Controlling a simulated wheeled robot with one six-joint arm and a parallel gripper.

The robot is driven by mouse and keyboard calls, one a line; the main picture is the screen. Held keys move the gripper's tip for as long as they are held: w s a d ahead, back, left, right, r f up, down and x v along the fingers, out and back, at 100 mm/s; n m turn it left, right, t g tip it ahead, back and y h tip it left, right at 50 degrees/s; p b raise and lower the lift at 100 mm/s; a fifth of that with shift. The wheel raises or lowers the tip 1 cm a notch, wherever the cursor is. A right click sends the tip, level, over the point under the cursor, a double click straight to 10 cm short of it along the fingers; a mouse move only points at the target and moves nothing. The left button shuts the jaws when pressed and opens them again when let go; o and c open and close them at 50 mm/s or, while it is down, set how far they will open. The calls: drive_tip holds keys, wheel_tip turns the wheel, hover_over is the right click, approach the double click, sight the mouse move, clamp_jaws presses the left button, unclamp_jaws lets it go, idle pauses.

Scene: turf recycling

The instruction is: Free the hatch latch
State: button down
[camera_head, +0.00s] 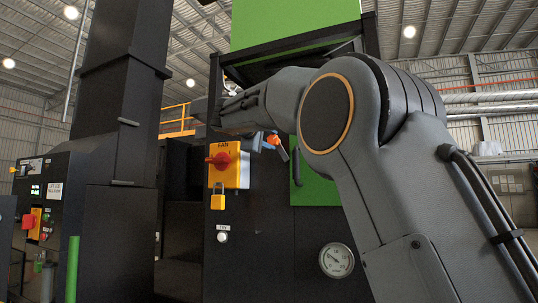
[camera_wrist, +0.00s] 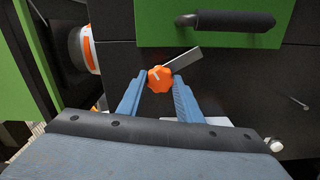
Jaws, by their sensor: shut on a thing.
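The latch has an orange knob (camera_wrist: 159,80) with a white mark and a flat grey lever (camera_wrist: 187,60), slanting up and right in the wrist view. The lever's tip is close to the lower edge of the green hatch (camera_wrist: 153,22); I cannot tell whether it overlaps it. My gripper (camera_wrist: 160,84) has its blue fingers shut on the knob, one on each side. In the head view my gripper (camera_head: 262,141) is at the orange knob (camera_head: 273,140), left of the green hatch (camera_head: 298,180), which my arm partly hides. The lever (camera_head: 283,154) hangs down and right there.
A black handle (camera_wrist: 222,21) crosses the hatch. Left of my gripper is a yellow FAN box (camera_head: 229,165) with a red switch (camera_head: 219,159) and a yellow padlock (camera_head: 217,199). A round gauge (camera_head: 336,260) sits below. A control panel (camera_head: 42,195) stands far left.

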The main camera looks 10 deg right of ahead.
drive_tip(key=m+b, duration=0.1)
drive_tip(key=b, duration=0.1)
drive_tip(key=m+b, duration=0.1)
drive_tip(key=m, duration=0.1)
drive_tip(key=shift+f+m+b, duration=0.25)
drive_tip(key=shift+m+b, duration=0.05)
drive_tip(key=shift+b, duration=0.1)
drive_tip(key=shift+r+m+b, duration=0.1)
drive_tip(key=shift+m+b, duration=0.95)
drive_tip(key=shift+m, duration=0.15)
drive_tip(key=shift+r, duration=0.1)
drive_tip(key=c, duration=1.3)
unclamp_jaws()
drive_tip(key=shift+o, duration=0.2)
drive_tip(key=b+v, duration=0.1)
drive_tip(key=v, duration=0.6)
drive_tip(key=shift+s+a, duration=0.25)
drive_tip(key=shift+s, duration=0.05)
